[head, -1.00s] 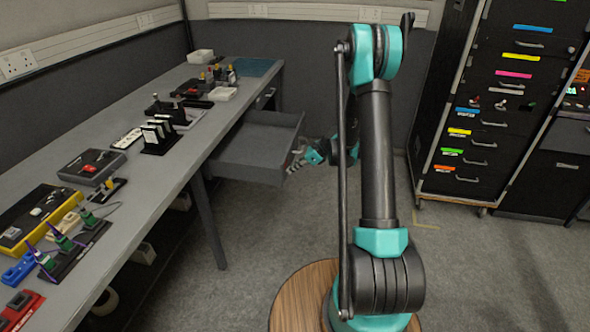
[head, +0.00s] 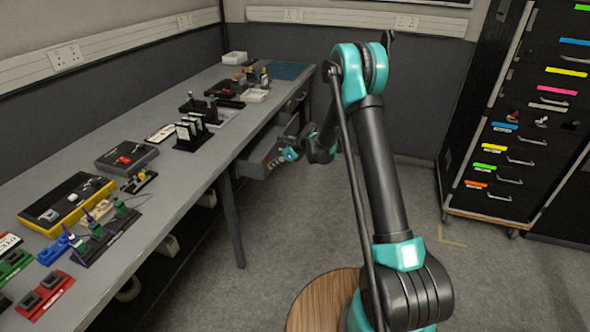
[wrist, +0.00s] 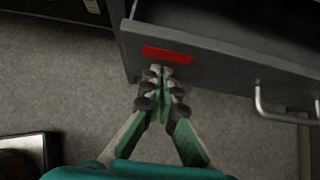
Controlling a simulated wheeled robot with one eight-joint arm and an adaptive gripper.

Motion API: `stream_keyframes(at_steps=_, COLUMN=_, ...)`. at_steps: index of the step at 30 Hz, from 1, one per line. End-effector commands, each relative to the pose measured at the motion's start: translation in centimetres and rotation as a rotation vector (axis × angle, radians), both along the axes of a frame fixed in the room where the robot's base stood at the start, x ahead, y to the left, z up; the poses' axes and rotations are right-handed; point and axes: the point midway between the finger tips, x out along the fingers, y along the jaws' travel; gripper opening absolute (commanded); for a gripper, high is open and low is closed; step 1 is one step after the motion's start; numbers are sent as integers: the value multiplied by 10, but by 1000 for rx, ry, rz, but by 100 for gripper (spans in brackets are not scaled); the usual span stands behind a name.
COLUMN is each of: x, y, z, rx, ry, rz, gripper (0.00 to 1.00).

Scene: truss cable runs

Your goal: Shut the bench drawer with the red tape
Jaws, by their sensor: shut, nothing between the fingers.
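The bench drawer (head: 252,165) is grey and stands partly open under the far end of the bench. In the wrist view its front (wrist: 215,65) carries a strip of red tape (wrist: 167,54) near its left end and a metal handle (wrist: 275,108) further right. My gripper (wrist: 160,72) is shut and empty, with its fingertips at the drawer front just below the red tape; they look to be touching it. In the head view my gripper (head: 277,160) is at the drawer's front, and my arm comes from the right. The drawer's inside is mostly hidden in the head view.
The grey bench (head: 185,165) runs along the left wall with several devices on it. A black drawer cabinet (head: 515,125) with coloured labels stands at the right. Open carpet lies between bench and cabinet.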

Motion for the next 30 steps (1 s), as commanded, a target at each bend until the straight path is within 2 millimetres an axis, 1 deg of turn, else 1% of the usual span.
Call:
stream_keyframes(at_steps=1, x=4, y=18, z=0, rx=0, ry=-1, rz=6, gripper=0)
stream_keyframes(at_steps=6, x=19, y=61, z=0, rx=0, ry=-1, rz=3, gripper=0)
stream_keyframes(at_steps=9, x=26, y=81, z=0, rx=0, ry=0, rz=3, gripper=0)
stream_keyframes(at_steps=12, x=31, y=95, z=0, rx=0, ry=-1, rz=2, gripper=0)
stream_keyframes(at_steps=18, x=36, y=111, z=0, rx=-1, ry=0, rz=0, gripper=0)
stream_keyframes(at_steps=30, x=38, y=117, z=1, rx=5, ry=-2, rz=-1, gripper=0)
